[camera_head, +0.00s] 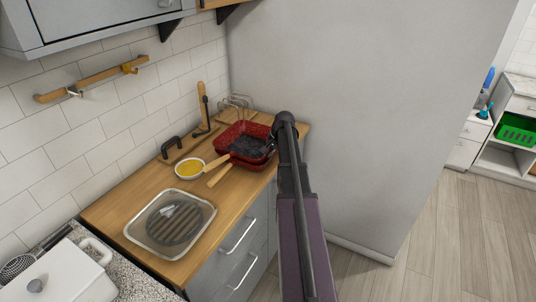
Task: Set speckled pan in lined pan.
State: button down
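A square red pan or tray (228,137) sits at the far end of the wooden counter. A dark, mottled surface (245,146) fills its middle, perhaps the speckled pan; I cannot tell if it is a separate piece. A wooden handle (219,175) points front-left from there. My gripper (271,146) is at the right rim of the red pan, mostly hidden by my arm. Its fingers and any contact are too small to tell.
A small pan with yellow contents (189,168) stands left of the red pan. A wire rack (236,103) stands behind it. A white pot (66,275) is at front left. A grey wall panel (360,110) borders the counter's far end. Bare counter (125,195) lies along the left.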

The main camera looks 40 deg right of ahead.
jog(key=shift+s, duration=0.1)
jog(key=c, duration=0.7)
grip_release()
jog(key=shift+s, duration=0.1)
